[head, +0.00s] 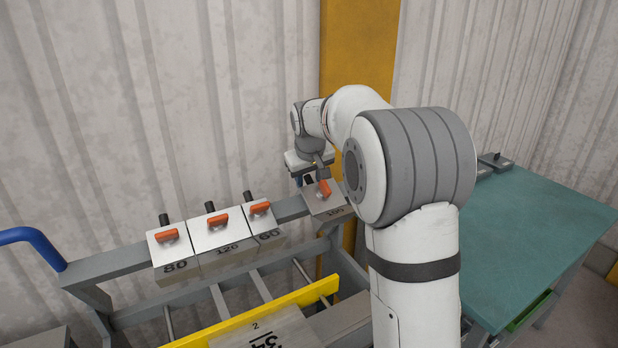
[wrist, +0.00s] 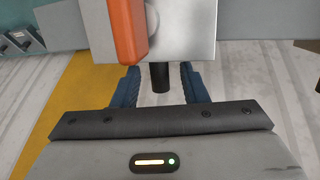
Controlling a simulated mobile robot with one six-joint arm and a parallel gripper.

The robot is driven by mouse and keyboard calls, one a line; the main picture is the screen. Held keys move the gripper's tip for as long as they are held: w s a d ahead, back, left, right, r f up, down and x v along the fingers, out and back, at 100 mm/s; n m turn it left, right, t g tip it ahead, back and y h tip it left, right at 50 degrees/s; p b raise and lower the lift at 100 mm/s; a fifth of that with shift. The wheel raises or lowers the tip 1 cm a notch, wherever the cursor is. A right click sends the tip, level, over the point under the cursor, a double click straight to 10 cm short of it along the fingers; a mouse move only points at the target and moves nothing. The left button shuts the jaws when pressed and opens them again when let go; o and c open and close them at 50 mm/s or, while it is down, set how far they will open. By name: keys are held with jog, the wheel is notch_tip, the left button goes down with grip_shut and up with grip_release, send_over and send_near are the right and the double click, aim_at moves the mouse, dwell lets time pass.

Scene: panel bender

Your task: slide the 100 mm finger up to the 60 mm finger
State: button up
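The 100 mm finger (head: 326,204) sits at the right on the grey beam, its orange lever (head: 324,188) towards me. A clear gap separates it from the 60 mm finger (head: 262,224), which stands to its left beside the 120 mm and 80 mm fingers. My gripper (head: 304,180) is at the back of the 100 mm finger, partly hidden by my arm in the head view. In the wrist view its blue fingertips (wrist: 160,82) stand open on both sides of the finger's black post (wrist: 160,77), with a gap on each side. The finger's plate (wrist: 185,35) lies just beyond.
The 120 mm finger (head: 221,232) and 80 mm finger (head: 171,248) fill the beam further left. A yellow bar (head: 260,308) runs below. A yellow column (head: 357,50) and wall stand behind. A teal table (head: 540,240) is at the right.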

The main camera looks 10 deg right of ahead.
grip_shut()
dwell(0.3)
